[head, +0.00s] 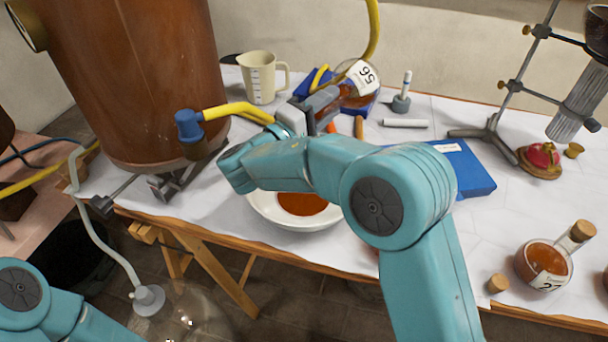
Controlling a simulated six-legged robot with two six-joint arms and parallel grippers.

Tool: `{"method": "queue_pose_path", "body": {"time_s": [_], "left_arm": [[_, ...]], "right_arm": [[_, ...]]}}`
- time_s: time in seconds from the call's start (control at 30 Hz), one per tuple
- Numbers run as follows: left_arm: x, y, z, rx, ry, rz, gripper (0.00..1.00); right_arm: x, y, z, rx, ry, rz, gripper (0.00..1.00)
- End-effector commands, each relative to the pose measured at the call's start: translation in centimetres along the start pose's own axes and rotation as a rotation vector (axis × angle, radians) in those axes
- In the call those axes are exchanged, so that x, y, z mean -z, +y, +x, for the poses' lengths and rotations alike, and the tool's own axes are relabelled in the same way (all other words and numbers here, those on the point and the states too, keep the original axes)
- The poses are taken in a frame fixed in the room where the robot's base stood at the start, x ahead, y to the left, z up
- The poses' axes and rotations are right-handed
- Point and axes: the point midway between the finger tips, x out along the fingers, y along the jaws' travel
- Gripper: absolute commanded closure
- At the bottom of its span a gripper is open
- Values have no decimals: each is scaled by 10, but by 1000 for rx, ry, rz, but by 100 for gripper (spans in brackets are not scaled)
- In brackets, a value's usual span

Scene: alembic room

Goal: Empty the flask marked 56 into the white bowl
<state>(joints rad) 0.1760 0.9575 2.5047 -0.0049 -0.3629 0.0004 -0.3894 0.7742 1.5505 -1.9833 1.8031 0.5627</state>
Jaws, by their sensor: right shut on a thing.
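The flask marked 56 (359,76) is a round glass flask with a white label, seen tilted with its number turned over. Amber-brown liquid shows in its lower part. My right gripper (322,104) is shut on it, above and behind the white bowl. The white bowl (262,208) stands near the table's front edge, partly hidden by my right arm. Orange-brown liquid lies in it. I cannot see the flask's mouth clearly, nor any stream. My left arm shows at the lower left, but its gripper is out of view.
A large copper vessel (130,75) stands at the left, with a yellow-handled tap (190,126). A beige jug (258,78) is behind. A blue book (455,168), metal stand (492,130) and flask marked 27 (543,265) are to the right. Clear glass shows at the lower left.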

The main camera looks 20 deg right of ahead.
Motion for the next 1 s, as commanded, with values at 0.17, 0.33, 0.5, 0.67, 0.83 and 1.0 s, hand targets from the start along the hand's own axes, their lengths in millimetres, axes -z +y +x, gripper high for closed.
{"method": "queue_pose_path", "body": {"time_s": [0.17,0.33,0.5,0.67,0.83,1.0], "left_arm": [[0,-1,2,0,0,0,0],[0,-1,3,0,0,0,0],[0,-2,5,0,0,0,0],[0,-2,6,0,0,0,0],[0,-2,6,0,0,0,0],[0,-2,6,0,0,0,0]], "right_arm": [[0,0,0,-11,0,1,100],[0,0,0,-22,0,1,100],[0,1,-1,-32,0,1,100],[0,1,-1,-41,-1,1,100],[0,2,-1,-45,-1,1,100],[0,2,-1,-45,-1,1,100]]}}
